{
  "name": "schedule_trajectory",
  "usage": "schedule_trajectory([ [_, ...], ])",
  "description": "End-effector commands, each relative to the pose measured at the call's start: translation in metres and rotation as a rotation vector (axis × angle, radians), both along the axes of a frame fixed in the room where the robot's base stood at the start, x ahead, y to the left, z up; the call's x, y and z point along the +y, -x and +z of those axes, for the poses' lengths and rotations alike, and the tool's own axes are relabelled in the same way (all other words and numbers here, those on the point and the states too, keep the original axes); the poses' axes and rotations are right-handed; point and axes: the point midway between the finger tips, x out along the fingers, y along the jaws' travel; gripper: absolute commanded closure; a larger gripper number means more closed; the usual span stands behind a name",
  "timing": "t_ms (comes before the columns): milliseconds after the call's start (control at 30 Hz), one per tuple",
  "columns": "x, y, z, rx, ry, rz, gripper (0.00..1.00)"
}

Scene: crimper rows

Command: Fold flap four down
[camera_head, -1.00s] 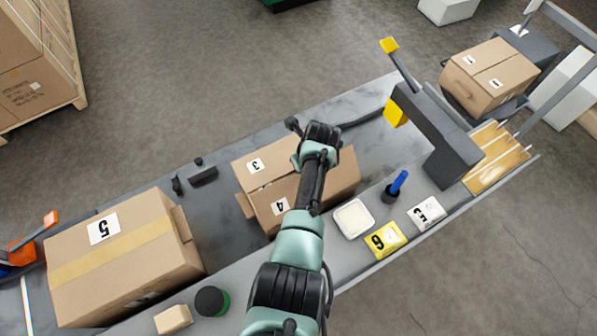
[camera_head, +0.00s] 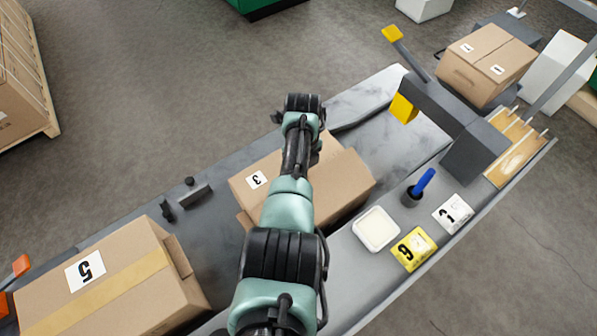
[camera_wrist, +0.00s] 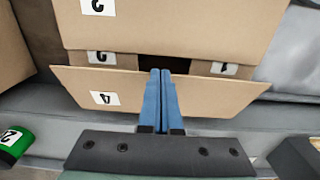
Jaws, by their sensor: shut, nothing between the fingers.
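An open cardboard box (camera_head: 345,180) sits on the grey bench, partly hidden behind my arm in the head view. In the wrist view flap four (camera_wrist: 200,96), with a white label 4, slopes out along the near side of the box. The far flap (camera_wrist: 180,25), labelled 3, lies opposite across a dark gap. Two smaller labelled flaps show in that gap at left and right. My gripper (camera_wrist: 161,73) is shut and empty. Its blue fingers overlap the middle of flap four, tips at its upper edge; I cannot tell whether they touch. My arm hides the gripper in the head view.
A taped box labelled 5 (camera_head: 115,280) stands at left. A dark post with yellow parts (camera_head: 440,105) rises beyond.

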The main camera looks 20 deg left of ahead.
Motion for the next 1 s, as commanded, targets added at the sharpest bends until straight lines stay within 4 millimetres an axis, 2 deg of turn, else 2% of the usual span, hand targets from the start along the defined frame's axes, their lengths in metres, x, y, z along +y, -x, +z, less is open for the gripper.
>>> schedule_trajectory([
  [33,0.0,-0.001,-0.01,-0.002,-0.001,0.0,1.0],
  [300,0.003,-0.004,-0.023,-0.001,0.0,0.002,1.0],
  [1000,0.004,-0.006,-0.026,-0.001,0.0,0.001,1.0],
])
